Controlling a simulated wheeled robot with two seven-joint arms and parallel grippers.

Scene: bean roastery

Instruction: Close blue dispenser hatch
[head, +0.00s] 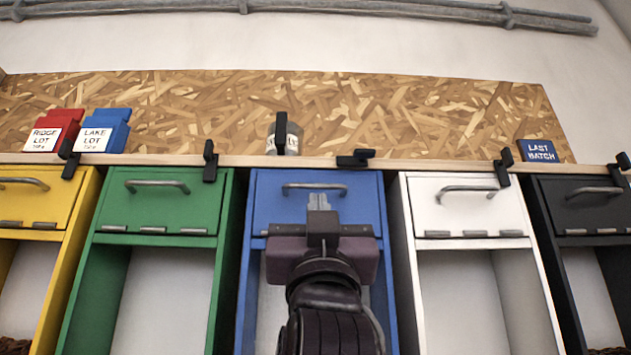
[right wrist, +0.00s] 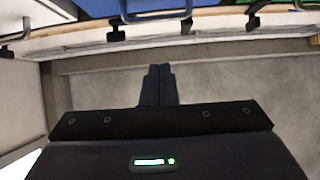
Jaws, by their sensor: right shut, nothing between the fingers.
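The blue dispenser (head: 390,290) stands in the middle of the row in the head view. Its blue hatch (head: 270,207) is upright at the top, with a grey bar handle (head: 314,187). It looks roughly level with the neighbouring hatches; I cannot tell whether it is fully shut. A black latch (head: 355,158) above it lies sideways. My right gripper (head: 318,201) is shut and empty, fingers pointing up in front of the hatch, just below the handle; contact is unclear. The fingers also show in the right wrist view (right wrist: 157,85). My right arm hides the hatch's lower middle. My left gripper is not in view.
Green (head: 112,237), yellow (head: 60,215), white (head: 408,225) and black (head: 540,220) dispensers flank the blue one. The ledge above holds a red bag (head: 72,115), a blue bag (head: 115,120), a jar (head: 292,140) and a blue sign (head: 540,151).

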